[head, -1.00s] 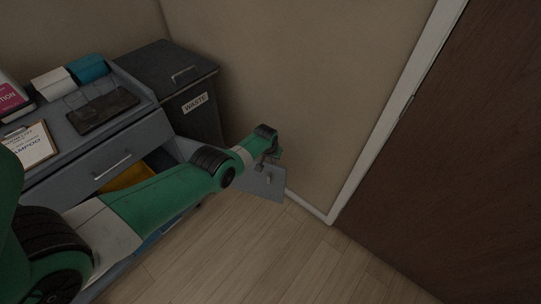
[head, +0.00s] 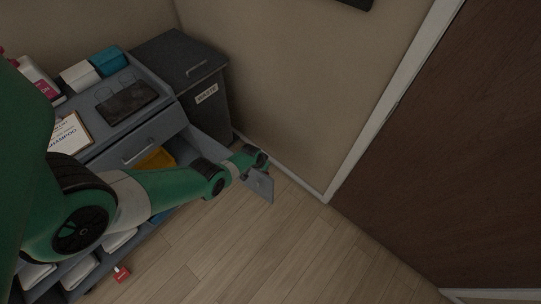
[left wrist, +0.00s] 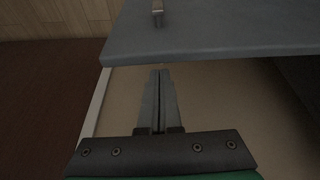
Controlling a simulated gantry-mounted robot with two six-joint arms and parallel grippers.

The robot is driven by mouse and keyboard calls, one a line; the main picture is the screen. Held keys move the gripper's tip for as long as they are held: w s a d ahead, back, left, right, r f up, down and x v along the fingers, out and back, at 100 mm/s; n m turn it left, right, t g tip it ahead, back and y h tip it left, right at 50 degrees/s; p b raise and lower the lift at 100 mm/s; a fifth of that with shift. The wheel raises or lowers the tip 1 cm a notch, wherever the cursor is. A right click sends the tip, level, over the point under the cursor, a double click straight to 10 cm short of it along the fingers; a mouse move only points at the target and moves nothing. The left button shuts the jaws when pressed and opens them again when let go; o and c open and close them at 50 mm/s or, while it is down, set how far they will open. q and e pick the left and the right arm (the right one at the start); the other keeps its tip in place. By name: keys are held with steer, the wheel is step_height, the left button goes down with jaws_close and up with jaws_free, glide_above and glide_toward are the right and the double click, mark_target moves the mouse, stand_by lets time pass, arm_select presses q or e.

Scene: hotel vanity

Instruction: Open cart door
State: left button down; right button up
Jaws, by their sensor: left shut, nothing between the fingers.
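The cart (head: 180,128) stands at the left in the head view. Its grey door (head: 262,188) is swung outward, and yellow and white items show inside the cart. My left arm reaches across the cart's front to the door's outer end. In the left wrist view my left gripper (left wrist: 160,75) is shut and empty, its tips close to the edge of the grey door panel (left wrist: 225,32). A small handle (left wrist: 157,10) sits on that panel beyond the tips. I cannot tell whether the fingers touch the panel. My right gripper is not in view.
A dark waste bin (head: 190,85) stands behind the cart by the wall. Bottles, boxes and a shampoo clipboard (head: 70,135) are on the cart top. A brown room door (head: 450,150) stands at the right.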

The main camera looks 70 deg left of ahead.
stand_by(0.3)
arm_select(q)
steer(key=shift+f, duration=0.1)
step_height(320, 180, up, 10)
steer(key=p, duration=0.5)
steer(key=shift+w+a+f+p, duration=0.15)
steer(key=shift+w+f+p, duration=0.05)
steer(key=shift+p, duration=0.1)
